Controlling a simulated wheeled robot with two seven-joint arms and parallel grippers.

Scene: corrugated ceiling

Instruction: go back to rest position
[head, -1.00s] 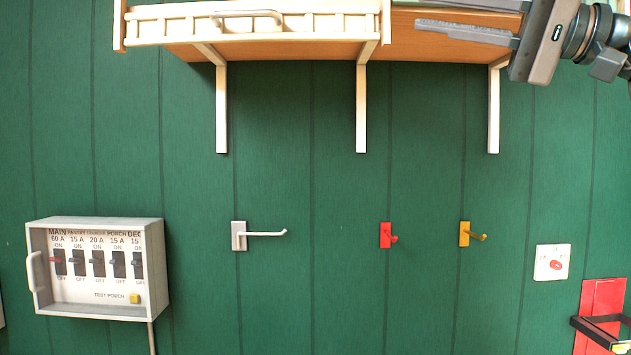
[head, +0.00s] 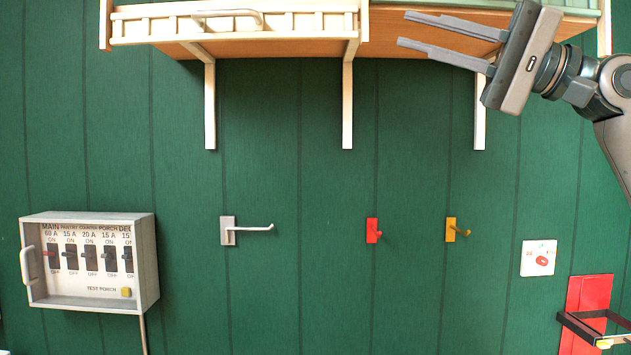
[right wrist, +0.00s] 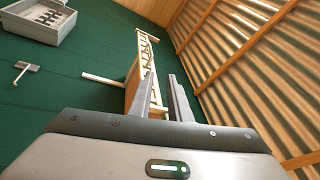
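My right gripper (head: 402,29) is at the upper right of the head view, in front of the right part of the wall shelf (head: 285,49). Its two fingers are apart and nothing shows between them. In the right wrist view the gripper (right wrist: 160,85) also has its fingers apart, with the shelf (right wrist: 133,88) behind them. I cannot tell from these views whether it touches the shelf. My left gripper is not in view.
A breaker box (head: 150,262) is on the green wall at the lower left. A grey hook (head: 228,230), a red hook (head: 372,231) and a yellow hook (head: 451,230) are mid-wall.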

